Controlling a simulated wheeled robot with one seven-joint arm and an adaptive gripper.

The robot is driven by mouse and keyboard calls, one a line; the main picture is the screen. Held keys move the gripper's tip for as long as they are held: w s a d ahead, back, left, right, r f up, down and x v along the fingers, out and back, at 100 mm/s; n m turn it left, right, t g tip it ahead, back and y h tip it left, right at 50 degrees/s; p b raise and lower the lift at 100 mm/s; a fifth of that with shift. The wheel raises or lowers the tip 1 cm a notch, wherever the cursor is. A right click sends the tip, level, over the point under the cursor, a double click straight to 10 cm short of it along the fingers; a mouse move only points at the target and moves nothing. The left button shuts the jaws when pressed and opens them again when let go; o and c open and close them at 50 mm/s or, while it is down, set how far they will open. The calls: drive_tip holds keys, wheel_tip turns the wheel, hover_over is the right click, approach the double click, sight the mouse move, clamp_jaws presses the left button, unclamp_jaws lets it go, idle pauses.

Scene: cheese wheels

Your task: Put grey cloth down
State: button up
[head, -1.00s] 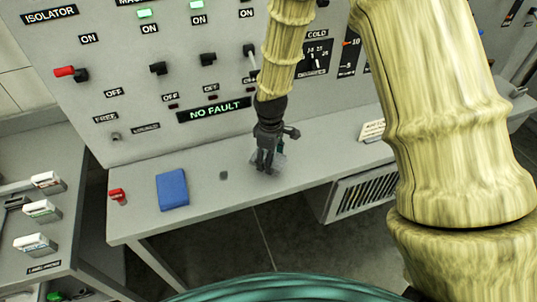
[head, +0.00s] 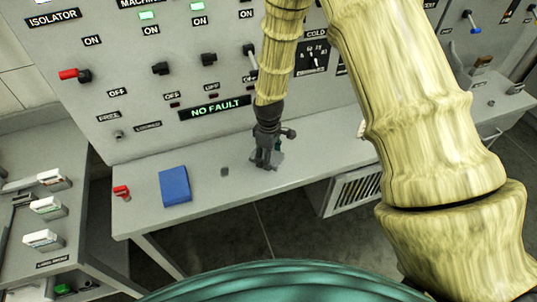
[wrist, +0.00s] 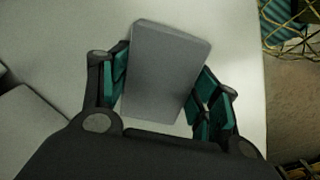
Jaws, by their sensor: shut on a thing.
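The grey cloth (wrist: 165,72) is a flat, grey, folded-looking rectangle in the wrist view, between the two teal-padded fingers of my gripper (wrist: 160,88). My gripper is shut on its side edges. In the head view my gripper (head: 265,162) points down at the grey bench (head: 220,205), in front of the panel. Only a small part of the cloth shows there beside the fingers. The cloth is at or just above the bench top; I cannot tell whether it touches.
A blue folded cloth (head: 175,187) and a red-topped object (head: 121,192) lie to the left on the bench. A small dark square (head: 224,171) is just left of my gripper. The switch panel (head: 130,95) rises behind. A side unit (head: 75,215) stands at the left.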

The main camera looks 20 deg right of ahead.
drive_tip(key=shift+f, duration=0.2)
drive_tip(key=o, duration=1.3)
drive_tip(key=shift+o, duration=0.2)
drive_tip(key=shift+r, duration=0.1)
wheel_tip(320, 180, up, 12)
drive_tip(key=b, duration=0.4)
drive_tip(key=shift+b, duration=0.3)
